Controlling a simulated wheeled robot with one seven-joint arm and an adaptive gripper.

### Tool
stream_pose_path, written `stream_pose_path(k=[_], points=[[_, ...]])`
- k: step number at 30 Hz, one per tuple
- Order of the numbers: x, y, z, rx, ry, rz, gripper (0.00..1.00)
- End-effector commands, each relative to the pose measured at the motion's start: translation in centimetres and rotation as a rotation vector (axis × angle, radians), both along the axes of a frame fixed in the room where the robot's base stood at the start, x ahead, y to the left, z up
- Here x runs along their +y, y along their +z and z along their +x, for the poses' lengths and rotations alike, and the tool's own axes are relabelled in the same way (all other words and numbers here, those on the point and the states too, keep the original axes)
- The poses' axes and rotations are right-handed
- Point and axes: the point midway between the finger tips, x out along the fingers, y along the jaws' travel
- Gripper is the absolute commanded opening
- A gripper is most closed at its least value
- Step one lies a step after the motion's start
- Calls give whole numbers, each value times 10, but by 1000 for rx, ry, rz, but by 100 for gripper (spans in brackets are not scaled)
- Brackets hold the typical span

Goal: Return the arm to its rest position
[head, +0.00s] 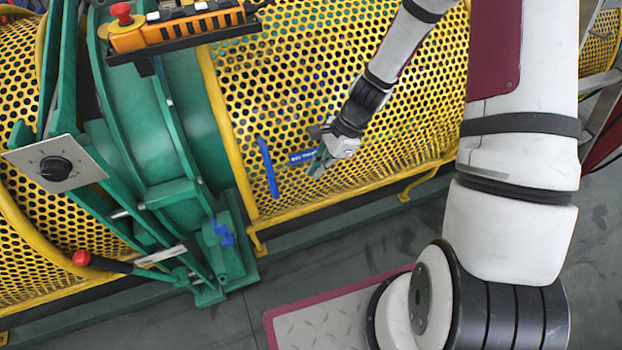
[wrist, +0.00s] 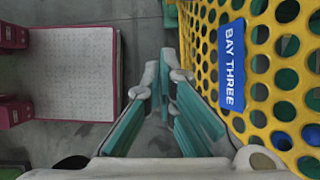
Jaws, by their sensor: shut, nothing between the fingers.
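My arm reaches down across the right of the head view. My gripper (head: 320,163) is at its end, in front of the yellow perforated guard (head: 275,80). In the wrist view my gripper (wrist: 165,82) points away from the camera, with its teal finger pads close together and nothing visible between them. The guard (wrist: 262,90) runs close along the right side of the fingers there. A blue sign reading BAY THREE (wrist: 231,66) is fixed to it; this sign (head: 302,156) also shows just left of the gripper in the head view. I cannot tell whether the gripper touches the guard.
A blue vertical handle (head: 268,167) is on the guard, left of the gripper. Green machine frames (head: 150,130) stand further left, with an orange control box (head: 180,30), a grey knob plate (head: 55,168) and a red-knobbed lever (head: 82,258). Grey floor (head: 290,262) is open below the guard.

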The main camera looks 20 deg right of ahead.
Motion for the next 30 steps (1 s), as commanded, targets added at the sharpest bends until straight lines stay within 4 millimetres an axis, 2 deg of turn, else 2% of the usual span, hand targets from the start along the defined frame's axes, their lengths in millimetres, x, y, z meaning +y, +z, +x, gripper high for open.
stream_pose_path(k=[6, 14, 17, 20, 23, 30], points=[[-7, 14, 0, -1, 0, -1, 0], [-8, 17, 0, -3, 3, -2, 0], [-9, 28, 1, -26, 40, -15, 0], [-10, 53, 2, -81, 123, -48, 0], [-11, 88, 0, -153, 247, -95, 0], [-11, 171, -19, -317, 552, -221, 0]])
